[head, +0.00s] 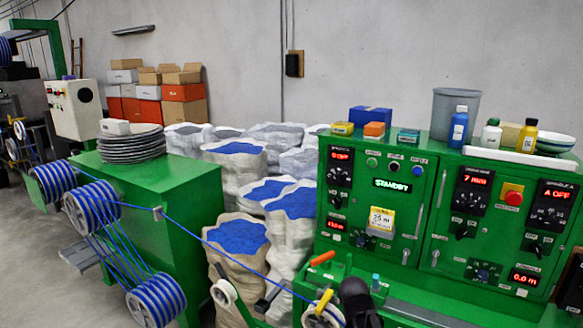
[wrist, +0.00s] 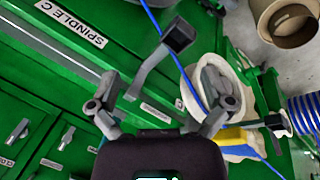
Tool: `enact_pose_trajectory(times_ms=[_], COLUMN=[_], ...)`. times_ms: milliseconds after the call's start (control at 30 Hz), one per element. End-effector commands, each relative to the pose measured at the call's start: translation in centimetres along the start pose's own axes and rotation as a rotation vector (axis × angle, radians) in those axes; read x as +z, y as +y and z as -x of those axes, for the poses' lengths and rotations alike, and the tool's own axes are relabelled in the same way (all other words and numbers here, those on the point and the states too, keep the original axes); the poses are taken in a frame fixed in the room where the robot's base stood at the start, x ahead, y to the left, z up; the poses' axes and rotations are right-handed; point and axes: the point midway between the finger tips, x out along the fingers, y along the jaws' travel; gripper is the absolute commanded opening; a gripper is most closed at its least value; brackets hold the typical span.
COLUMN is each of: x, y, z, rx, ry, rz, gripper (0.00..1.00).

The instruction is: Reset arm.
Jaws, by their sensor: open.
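My gripper (wrist: 165,103) shows in the wrist view with its two grey fingers spread apart and nothing between them. It is in front of the green machine. A grey lever with a black knob (wrist: 178,36) stands beyond the fingers, and I cannot tell the distance between them. The blue cable (wrist: 198,92) passes a pale pulley wheel (wrist: 243,90) behind the right finger. In the head view, the cable (head: 222,243) slants down from the left reels toward the pulley at the bottom middle. A dark shape at the bottom middle may be part of my arm.
The green control cabinet (head: 436,240) stands at right, with knobs, displays, bottles and boxes on it. Sacks of blue granules (head: 237,240) stand behind the cable. Blue-striped reels (head: 92,207) and a green housing (head: 200,190) are at left. Bare floor shows at lower left.

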Motion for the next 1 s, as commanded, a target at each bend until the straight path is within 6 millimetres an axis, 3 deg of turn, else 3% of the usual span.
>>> enact_pose_trajectory(times_ms=[33,100,300,1000], x=[1.7,3.2,5.7,6.0], y=[-0.7,-1.6,-3.5,-3.8], z=[0.0,0.0,0.5,0.6], rx=[-0.053,-0.124,-0.251,-0.277], ry=[-0.025,-0.059,-0.121,-0.134], rz=[-0.033,-0.074,-0.139,-0.151], gripper=[1.0,1.0,1.0,1.0])
